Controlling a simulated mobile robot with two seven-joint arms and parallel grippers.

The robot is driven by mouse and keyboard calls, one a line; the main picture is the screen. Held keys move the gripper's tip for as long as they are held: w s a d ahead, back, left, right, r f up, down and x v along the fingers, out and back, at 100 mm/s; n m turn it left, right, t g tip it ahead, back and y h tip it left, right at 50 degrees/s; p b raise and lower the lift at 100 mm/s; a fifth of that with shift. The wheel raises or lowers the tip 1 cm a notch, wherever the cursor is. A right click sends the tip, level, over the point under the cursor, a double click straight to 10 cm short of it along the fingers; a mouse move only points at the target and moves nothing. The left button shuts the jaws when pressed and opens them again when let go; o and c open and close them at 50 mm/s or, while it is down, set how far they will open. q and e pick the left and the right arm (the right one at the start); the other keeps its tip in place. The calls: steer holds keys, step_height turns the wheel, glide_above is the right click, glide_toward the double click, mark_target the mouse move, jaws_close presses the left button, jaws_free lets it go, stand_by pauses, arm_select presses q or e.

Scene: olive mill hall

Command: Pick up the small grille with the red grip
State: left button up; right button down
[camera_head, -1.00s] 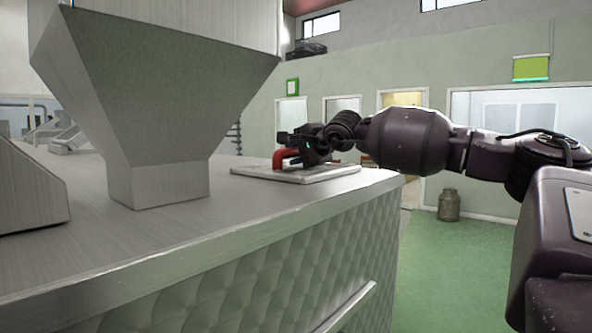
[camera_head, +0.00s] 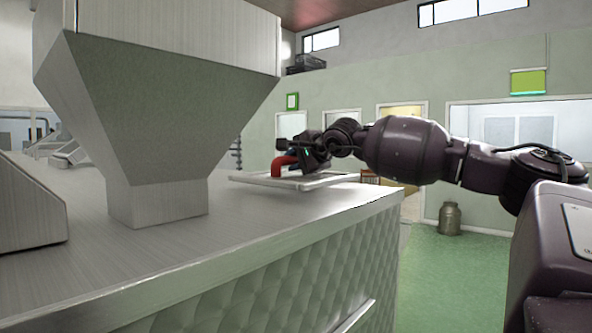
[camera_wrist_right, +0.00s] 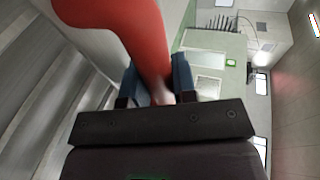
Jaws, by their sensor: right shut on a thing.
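The small grille (camera_head: 325,181) is a thin, light grey plate with a red grip (camera_head: 281,165) on top. It hangs slightly tilted just above the metal machine top, near its far right corner. My right gripper (camera_head: 296,160) is shut on the red grip. In the right wrist view the red grip (camera_wrist_right: 143,40) runs between the blue fingers (camera_wrist_right: 160,80). The plate's underside and what lies below it are hidden. My left gripper is not in view.
A large metal hopper (camera_head: 165,110) stands on the machine top (camera_head: 230,235), left of the grille. A metal can (camera_head: 450,218) stands on the green floor at right. The machine top in front of the grille is clear.

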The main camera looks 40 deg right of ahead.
step_height(320, 180, up, 18)
steer(key=p, duration=0.3)
steer(key=shift+s+f, duration=0.1)
